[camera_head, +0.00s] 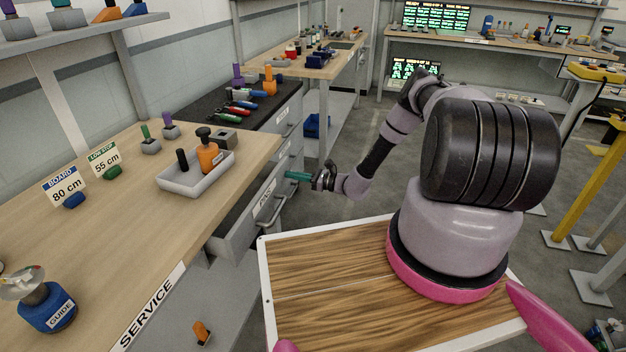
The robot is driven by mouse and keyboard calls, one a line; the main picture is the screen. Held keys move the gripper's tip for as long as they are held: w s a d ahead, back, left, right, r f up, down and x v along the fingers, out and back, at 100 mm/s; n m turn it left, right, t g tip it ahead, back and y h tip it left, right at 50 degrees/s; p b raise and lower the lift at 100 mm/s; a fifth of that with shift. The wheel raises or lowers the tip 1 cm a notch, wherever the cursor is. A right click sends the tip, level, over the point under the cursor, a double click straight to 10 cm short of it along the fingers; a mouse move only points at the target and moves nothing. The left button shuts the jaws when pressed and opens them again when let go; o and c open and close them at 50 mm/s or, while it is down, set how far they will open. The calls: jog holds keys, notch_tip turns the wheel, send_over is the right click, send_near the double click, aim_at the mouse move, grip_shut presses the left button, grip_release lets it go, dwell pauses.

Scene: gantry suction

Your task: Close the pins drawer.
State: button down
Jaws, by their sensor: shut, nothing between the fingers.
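The pins drawer (243,229) is a grey drawer under the wooden service bench, with a PINS label and a bar handle (269,213) on its front. Its front appears to stand out from the cabinet; how far is hard to tell from this angle. My gripper (290,175) has teal fingers, shut and empty, pointing left at the far end of the drawer front, above and beyond the handle. I cannot tell whether the fingertips touch the drawer.
The service bench (130,215) holds a grey tray (190,185) with an orange-and-black tool, plus sign cards. A dark-topped cabinet (287,108) with tools stands just beyond. My arm reaches over clear floor, right of the drawer. A blue bin (317,125) sits farther back.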

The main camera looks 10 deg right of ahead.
jog(key=x, duration=0.6)
jog(key=shift+w+a, duration=0.15)
jog(key=shift+a, duration=0.15)
jog(key=shift+w+a+r, duration=0.1)
jog(key=shift+w+a, duration=0.05)
jog(key=shift+a, duration=0.15)
jog(key=shift+a+r, duration=0.1)
jog(key=shift+a, duration=0.05)
